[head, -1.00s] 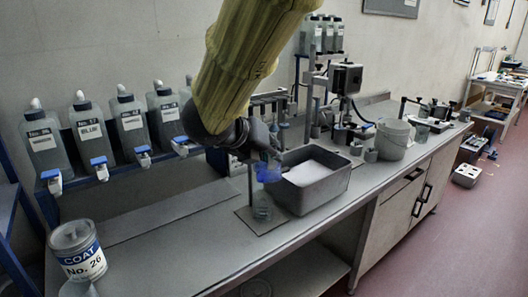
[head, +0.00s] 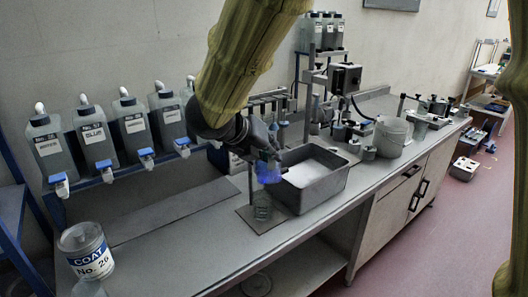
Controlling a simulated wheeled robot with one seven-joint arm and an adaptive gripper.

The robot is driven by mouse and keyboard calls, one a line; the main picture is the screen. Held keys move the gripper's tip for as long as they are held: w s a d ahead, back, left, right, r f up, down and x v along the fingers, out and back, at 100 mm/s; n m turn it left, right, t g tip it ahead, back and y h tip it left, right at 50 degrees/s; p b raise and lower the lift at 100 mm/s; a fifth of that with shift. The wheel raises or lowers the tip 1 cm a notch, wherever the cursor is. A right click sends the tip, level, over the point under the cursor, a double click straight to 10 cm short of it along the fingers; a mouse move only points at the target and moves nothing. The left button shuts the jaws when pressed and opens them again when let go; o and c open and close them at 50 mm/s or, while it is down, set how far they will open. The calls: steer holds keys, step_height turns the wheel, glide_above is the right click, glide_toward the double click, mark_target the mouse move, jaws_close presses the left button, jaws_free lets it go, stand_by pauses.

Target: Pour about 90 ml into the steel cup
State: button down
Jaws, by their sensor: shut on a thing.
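My gripper (head: 270,153) is shut on a translucent blue vessel (head: 268,173), in the middle of the head view. The arm hides part of the grip, and the liquid level inside cannot be made out. The blue vessel is just above a clear glass-like container (head: 262,206), which stands on a square plate (head: 246,213) with a thin upright rod. Whether the two touch is unclear. No cup is plainly recognisable as the steel cup. A small grey cylinder (head: 369,152) stands on the bench beyond the grey tray.
The grey tray (head: 330,190) with white content is close right of the vessel. A COAT No. 26 can (head: 88,258) stands at the front left. Several tap bottles (head: 48,146) line the wall. The left bench top is mostly clear.

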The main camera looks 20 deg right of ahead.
steer(key=shift+w+d+r+n+g+y+p, duration=0.15)
steer(key=shift+w+r+g+p, duration=0.35)
steer(key=shift+p, duration=1.95)
steer(key=shift+w+r+n+g+y+p, duration=0.25)
steer(key=shift+r+g+p, duration=0.45)
steer(key=shift+p, duration=1.75)
steer(key=shift+w+d+r+p, duration=0.1)
steer(key=shift+w+d+p, duration=0.05)
steer(key=shift+w+p, duration=0.4)
steer(key=shift+w+d+r+g+p, duration=0.1)
steer(key=shift+w+r+g+p, duration=0.3)
steer(key=shift+p, duration=1.3)
steer(key=shift+w+d+r+n+g+p, duration=0.2)
steer(key=shift+w+p, duration=0.25)
steer(key=shift+p, duration=0.55)
steer(key=shift+w+a+r+n+g+p, duration=0.15)
steer(key=shift+w+g+p, duration=0.25)
steer(key=shift+p, duration=0.6)
steer(key=shift+w+d+r+n+g+p, duration=0.15)
steer(key=shift+w+p, duration=0.3)
steer(key=shift+p, duration=0.55)
steer(key=shift+a, duration=0.1)
